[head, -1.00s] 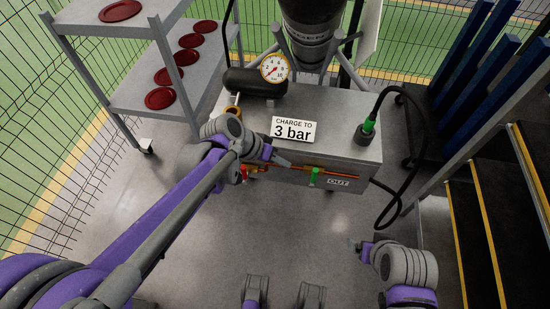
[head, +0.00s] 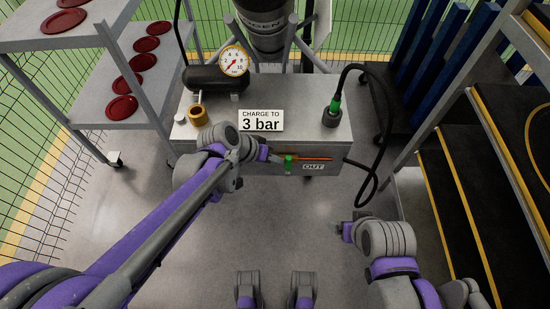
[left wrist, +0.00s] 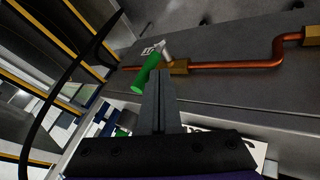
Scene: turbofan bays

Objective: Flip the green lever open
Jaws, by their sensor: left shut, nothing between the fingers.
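The green lever (head: 289,164) is on the front of the grey cabinet (head: 330,140), left of the OUT label. In the left wrist view the green handle (left wrist: 145,74) slants across the copper line beside a brass fitting (left wrist: 180,67). My left gripper (head: 279,158) is shut and empty, its tips just left of the lever in the head view. In the left wrist view the closed fingers (left wrist: 160,82) point at the lever's handle and overlap its edge; I cannot tell if they touch. My right gripper (head: 340,229) is low on the right, away from the cabinet; its jaws are unclear.
A copper pipe (left wrist: 235,65) runs along the cabinet front. A pressure gauge (head: 233,61) and a "CHARGE TO 3 bar" sign (head: 261,120) are on top. A black hose (head: 379,110) loops down at the right, near dark steps (head: 450,190). The floor in front is clear.

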